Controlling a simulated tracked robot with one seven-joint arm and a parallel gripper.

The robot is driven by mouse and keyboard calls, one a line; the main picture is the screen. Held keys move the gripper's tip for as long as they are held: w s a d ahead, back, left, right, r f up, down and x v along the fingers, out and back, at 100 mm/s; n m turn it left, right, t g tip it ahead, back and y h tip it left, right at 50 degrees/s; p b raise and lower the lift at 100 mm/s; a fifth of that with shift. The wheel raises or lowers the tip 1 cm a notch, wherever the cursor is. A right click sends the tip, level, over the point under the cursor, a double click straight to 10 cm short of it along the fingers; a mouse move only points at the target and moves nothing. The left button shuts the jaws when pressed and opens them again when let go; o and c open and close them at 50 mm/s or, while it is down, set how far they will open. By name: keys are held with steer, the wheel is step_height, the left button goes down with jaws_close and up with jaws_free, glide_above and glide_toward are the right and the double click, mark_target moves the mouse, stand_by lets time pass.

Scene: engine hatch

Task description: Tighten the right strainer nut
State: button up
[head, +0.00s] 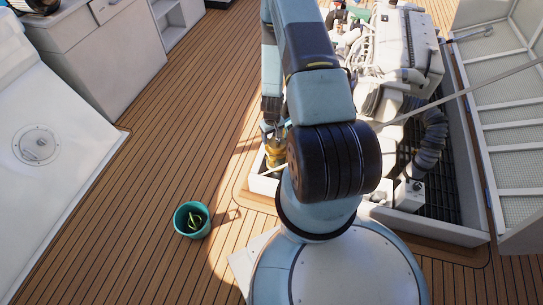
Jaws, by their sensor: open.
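A brass-coloured fitting (276,152), which looks like a strainer, stands at the near left corner of the open hatch. Its right side is hidden behind my arm. My gripper (274,128) points down right at the top of this fitting, with its fingers open. I cannot tell whether the fingers touch the nut or stand around it. The nut itself is too small and too covered to make out, and a second strainer is not visible.
A white engine (408,42) with a ribbed grey hose (431,140) fills the hatch. The raised hatch lid (505,125) stands at the right. A teal bucket (192,220) with something green-yellow inside stands on the deck. The planked deck (150,170) at the left is otherwise clear.

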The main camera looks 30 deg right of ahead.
mark_target(272, 156)
step_height(272, 156, down, 14)
steer(key=shift+s+f, duration=0.15)
stand_by(0.7)
